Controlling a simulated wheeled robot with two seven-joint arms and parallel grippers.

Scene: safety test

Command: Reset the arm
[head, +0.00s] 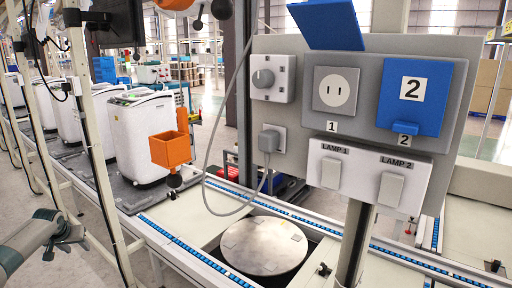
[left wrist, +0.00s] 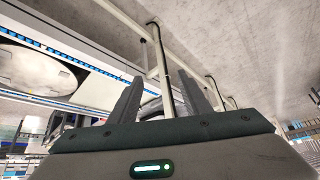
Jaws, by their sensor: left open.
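My left gripper (head: 68,232) is at the lower left of the head view, low beside the pale frame posts and well away from the panel. In the left wrist view its two grey fingers (left wrist: 160,85) stand apart. Nothing shows held between them; a pale post with a dark cable passes behind the gap. My left arm (head: 25,245) comes in from the left edge. My right gripper is not in view.
A round plate (head: 264,246) lies below. White machines (head: 140,135) line the left.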

